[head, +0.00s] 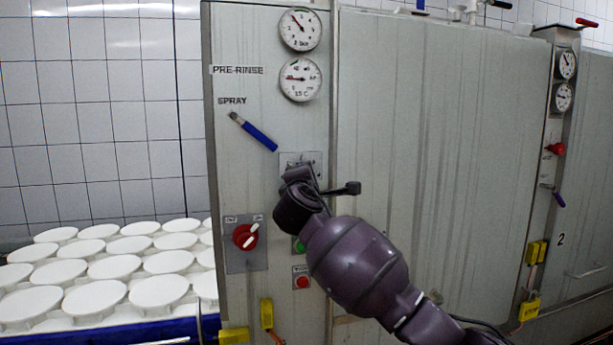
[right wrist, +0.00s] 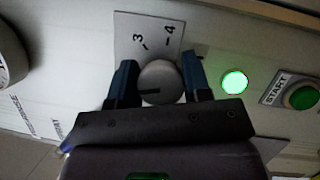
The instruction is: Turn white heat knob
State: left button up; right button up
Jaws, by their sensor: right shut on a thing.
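The white heat knob (right wrist: 160,82) shows in the right wrist view as a round, pale grey-white dial with a dark mark on its face, in front of a plate (right wrist: 148,38) printed with 3 and 4. My right gripper (right wrist: 158,85) has one blue finger on each side of the knob and is shut on it. In the head view my right gripper (head: 300,182) is at the plate on the grey cabinet panel, and the knob is hidden behind it. My left gripper is not in view.
The grey cabinet (head: 432,150) carries gauges (head: 300,79) and a blue-handled lever (head: 254,131) above. A red switch (head: 245,237), a red button (head: 302,282) and a lit green lamp (right wrist: 235,82) are close by. White round moulds (head: 92,298) fill the left.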

jog(key=shift+m+g+p, duration=0.5)
jog(key=shift+m+g, duration=0.1)
jog(key=shift+m, duration=1)
jog(key=shift+f, duration=0.1)
jog(key=o, duration=0.9)
jog(key=shift+c, duration=0.2)
jog(key=shift+s, duration=0.1)
jog(key=s+a+b, duration=0.1)
jog(key=s, duration=0.9)
jog(key=shift+s+a+b, duration=0.15)
jog(key=shift+s+b, duration=0.15)
jog(key=shift+b, duration=0.1)
